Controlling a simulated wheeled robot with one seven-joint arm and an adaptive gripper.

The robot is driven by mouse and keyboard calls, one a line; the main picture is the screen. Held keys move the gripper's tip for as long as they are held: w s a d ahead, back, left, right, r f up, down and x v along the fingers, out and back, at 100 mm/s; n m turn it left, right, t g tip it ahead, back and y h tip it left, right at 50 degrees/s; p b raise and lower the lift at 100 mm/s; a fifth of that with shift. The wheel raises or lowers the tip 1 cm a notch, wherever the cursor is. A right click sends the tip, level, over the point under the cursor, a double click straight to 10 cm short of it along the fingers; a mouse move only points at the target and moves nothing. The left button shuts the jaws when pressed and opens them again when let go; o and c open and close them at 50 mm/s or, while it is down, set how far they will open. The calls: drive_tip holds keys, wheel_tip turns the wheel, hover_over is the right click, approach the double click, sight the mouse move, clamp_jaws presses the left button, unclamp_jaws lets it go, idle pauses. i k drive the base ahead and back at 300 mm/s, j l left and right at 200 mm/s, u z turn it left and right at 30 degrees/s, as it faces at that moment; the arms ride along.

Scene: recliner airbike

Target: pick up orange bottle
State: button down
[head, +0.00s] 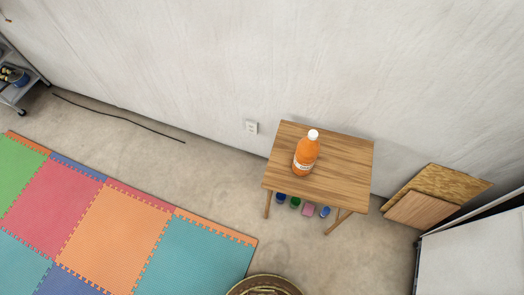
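The orange bottle (306,153) stands upright on a small wooden table (345,160) against the wall. It has a white cap and a pale label around its lower part. Nothing touches it except the tabletop under it. My gripper is not in the head view, so its state does not show.
Several small coloured items (309,209) sit on the floor under the table. Wooden boards (437,190) lean at the wall to the right, near a white panel (475,258). A colourful foam mat (110,225) covers the left floor. A round object (262,285) shows at the bottom edge.

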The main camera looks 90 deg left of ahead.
sight(308, 148)
drive_tip(key=u, duration=2.7)
drive_tip(key=j+z, duration=0.15)
drive_tip(key=z, duration=0.3)
drive_tip(key=j+z, duration=0.2)
drive_tip(key=z, duration=0.25)
drive_tip(key=j+z, duration=0.15)
drive_tip(key=z, duration=0.3)
